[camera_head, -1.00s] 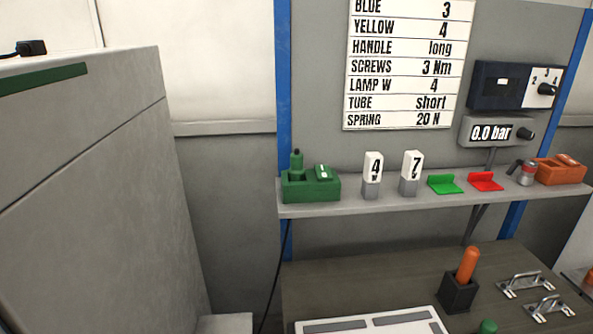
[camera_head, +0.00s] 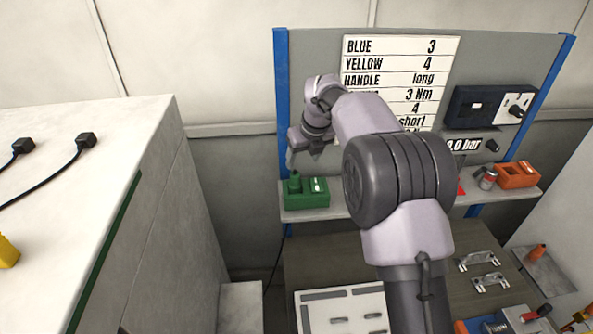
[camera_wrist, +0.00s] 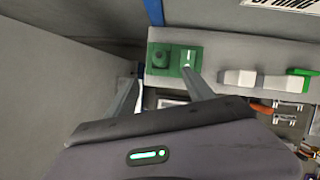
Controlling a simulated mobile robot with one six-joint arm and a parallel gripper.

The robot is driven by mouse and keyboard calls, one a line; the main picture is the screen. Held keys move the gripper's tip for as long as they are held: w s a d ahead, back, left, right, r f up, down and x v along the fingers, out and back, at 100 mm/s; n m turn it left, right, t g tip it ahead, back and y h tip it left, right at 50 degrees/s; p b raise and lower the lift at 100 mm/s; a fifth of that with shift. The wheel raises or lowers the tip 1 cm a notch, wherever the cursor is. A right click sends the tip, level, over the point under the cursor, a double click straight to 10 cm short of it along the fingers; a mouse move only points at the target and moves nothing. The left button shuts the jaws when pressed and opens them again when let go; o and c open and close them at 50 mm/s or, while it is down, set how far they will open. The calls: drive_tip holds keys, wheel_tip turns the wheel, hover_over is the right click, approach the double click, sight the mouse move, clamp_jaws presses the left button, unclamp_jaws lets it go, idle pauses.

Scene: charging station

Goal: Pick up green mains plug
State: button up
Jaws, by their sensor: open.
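No green-coloured mains plug can be made out. Two black plugs, a nearer one (camera_head: 85,140) and a farther-left one (camera_head: 23,146), lie on the left cabinet top with black cables. A green charger (camera_head: 306,197) stands at the shelf's left end; it also shows in the wrist view (camera_wrist: 174,61), and a dark cable (camera_head: 277,262) hangs below that end. My gripper (camera_head: 306,160) is above the charger, apart from the black plugs. In the wrist view its fingers (camera_wrist: 162,82) are spread and empty, with the charger between and beyond the tips.
The tall left cabinet (camera_head: 150,200) has a mostly bare top, with a yellow object (camera_head: 8,252) at its left edge. The shelf (camera_head: 312,214) holds an orange charger (camera_head: 516,175) at right. My arm hides the shelf's middle. A workbench (camera_head: 335,258) lies below.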

sight(296, 175)
drive_tip(key=p+x, duration=0.1)
drive_tip(key=x, duration=0.8)
drive_tip(key=shift+w+a+f, duration=0.1)
drive_tip(key=shift+w+f, duration=0.15)
drive_tip(key=p+x, duration=0.2)
drive_tip(key=x, duration=0.3)
drive_tip(key=shift+w+a, duration=0.1)
drive_tip(key=shift+w, duration=0.15)
drive_tip(key=shift+s+r, duration=0.15)
drive_tip(key=c, duration=0.4)
clamp_jaws()
